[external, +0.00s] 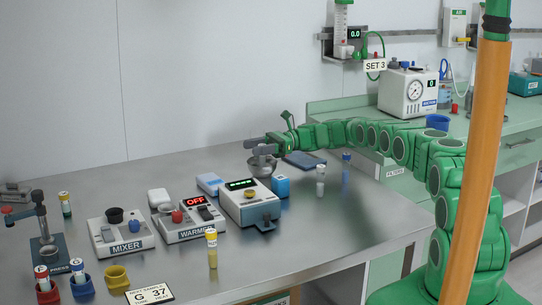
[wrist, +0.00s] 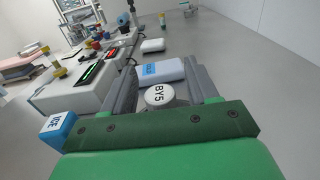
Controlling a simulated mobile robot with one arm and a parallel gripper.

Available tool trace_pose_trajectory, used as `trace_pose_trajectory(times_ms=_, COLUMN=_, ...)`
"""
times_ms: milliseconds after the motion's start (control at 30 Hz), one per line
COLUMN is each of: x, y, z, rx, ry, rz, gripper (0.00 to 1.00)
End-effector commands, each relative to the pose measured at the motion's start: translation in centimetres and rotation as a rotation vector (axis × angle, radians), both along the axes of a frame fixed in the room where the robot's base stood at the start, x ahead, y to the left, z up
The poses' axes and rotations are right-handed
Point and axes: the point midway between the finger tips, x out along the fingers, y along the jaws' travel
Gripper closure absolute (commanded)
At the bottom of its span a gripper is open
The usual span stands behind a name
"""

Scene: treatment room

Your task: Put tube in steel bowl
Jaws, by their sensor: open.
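The steel bowl (external: 262,168) stands on the steel counter behind the white device with the green display. My gripper (external: 257,146) is just above the bowl in the external view. In the wrist view my gripper (wrist: 160,88) is open, with its two grey fingers apart. A white round cap marked BY5 (wrist: 159,95) sits between the fingers, seen from above. The tube body below that cap is hidden, so I cannot tell whether it is inside the bowl. A white-capped tube (external: 320,180) and a blue-capped tube (external: 346,168) stand to the right.
The device with green display (external: 249,203), a blue box marked ICE (external: 281,186), the warmer (external: 189,222) and the mixer (external: 121,231) crowd the left. A yellow-capped tube (external: 212,248) stands in front.

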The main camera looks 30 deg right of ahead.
Motion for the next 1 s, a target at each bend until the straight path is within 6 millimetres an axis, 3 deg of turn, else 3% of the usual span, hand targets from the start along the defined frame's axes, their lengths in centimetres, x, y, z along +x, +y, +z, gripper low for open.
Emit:
trace_pose_trajectory(times_ms=467, x=0.0, y=0.0, z=0.4, rx=-0.001, ry=-0.001, rz=0.001, gripper=0.41)
trace_pose_trajectory(times_ms=1000, x=0.0, y=0.0, z=6.1, rx=0.000, ry=-0.001, rz=0.001, gripper=0.41)
